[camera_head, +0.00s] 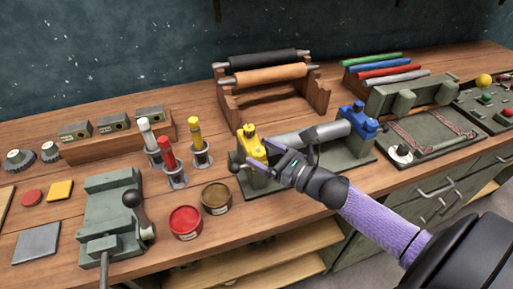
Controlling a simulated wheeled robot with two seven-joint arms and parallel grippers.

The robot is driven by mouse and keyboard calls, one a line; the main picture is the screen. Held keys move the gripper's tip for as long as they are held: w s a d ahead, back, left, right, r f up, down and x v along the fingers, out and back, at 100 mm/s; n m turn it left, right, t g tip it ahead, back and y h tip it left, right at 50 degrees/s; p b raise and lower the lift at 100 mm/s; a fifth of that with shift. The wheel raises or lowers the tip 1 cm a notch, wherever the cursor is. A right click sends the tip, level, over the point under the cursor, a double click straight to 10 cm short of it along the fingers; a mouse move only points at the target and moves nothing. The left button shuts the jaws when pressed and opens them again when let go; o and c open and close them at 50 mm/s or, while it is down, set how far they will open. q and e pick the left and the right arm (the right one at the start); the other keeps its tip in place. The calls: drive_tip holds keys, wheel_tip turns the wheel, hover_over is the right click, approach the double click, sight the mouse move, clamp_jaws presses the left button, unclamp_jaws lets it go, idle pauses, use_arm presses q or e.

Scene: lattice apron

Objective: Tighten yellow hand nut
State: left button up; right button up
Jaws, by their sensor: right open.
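The yellow hand nut (248,133) sits on top of a yellow clamp block (254,147) at the left end of a grey cylinder fixture. A blue clamp block (358,118) with its own knob holds the right end of the grey cylinder (311,135). My right gripper (256,165) reaches in from the lower right, its fingers in front of and just below the yellow nut. The gripper is open. It hides part of the yellow block's lower side, and I cannot tell whether a finger touches it. My left gripper is not in view.
A green vise (110,211) with a handle stands at the left front. Red (186,221) and brown (216,197) round tins and upright colored tubes (167,151) stand left of the fixture. A wooden roller rack (266,86) stands behind. The bench front edge runs below my right arm.

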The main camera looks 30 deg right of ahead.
drive_tip(key=shift+x, duration=0.95)
clamp_jaws()
